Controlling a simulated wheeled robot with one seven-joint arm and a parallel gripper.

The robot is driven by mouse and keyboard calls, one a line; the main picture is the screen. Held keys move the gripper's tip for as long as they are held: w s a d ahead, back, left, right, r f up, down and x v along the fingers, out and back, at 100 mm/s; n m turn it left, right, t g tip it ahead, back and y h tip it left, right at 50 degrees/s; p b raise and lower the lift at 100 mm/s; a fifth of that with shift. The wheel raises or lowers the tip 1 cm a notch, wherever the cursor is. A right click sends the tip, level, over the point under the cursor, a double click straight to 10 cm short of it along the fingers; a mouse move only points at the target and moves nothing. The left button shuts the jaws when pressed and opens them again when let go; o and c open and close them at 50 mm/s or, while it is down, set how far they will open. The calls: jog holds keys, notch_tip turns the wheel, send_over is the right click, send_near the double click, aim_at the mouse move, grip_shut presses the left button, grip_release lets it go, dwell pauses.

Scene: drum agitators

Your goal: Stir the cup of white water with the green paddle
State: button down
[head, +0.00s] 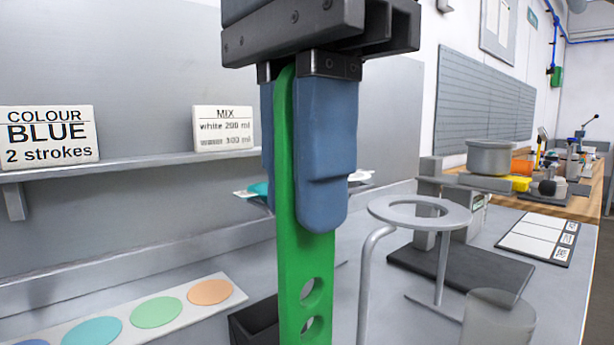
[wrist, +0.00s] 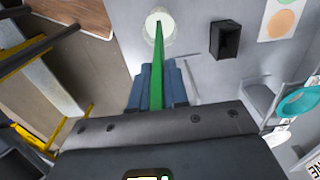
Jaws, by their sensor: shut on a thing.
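My gripper (head: 298,205) points down with its two blue fingers shut on the green paddle (head: 305,265). The paddle hangs upright, shows two round holes low down, and runs out of the bottom of the head view. In the wrist view the paddle (wrist: 157,75) reaches from between the fingers to a round cup with white contents (wrist: 149,33). Its far end overlaps the cup's mouth there. I cannot tell whether the tip is in the liquid or above it. The paddle's lower end is not visible in the head view.
A grey ring stand (head: 380,208) stands close right of the paddle. A translucent grey cup (head: 498,320) is at lower right. A black open box (head: 242,328) sits left behind the paddle. A card with coloured discs (head: 180,325) lies left, below a shelf with signs (head: 130,166).

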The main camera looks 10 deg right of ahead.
jog(key=shift+r+p, duration=3)
jog(key=shift+r, duration=1.3)
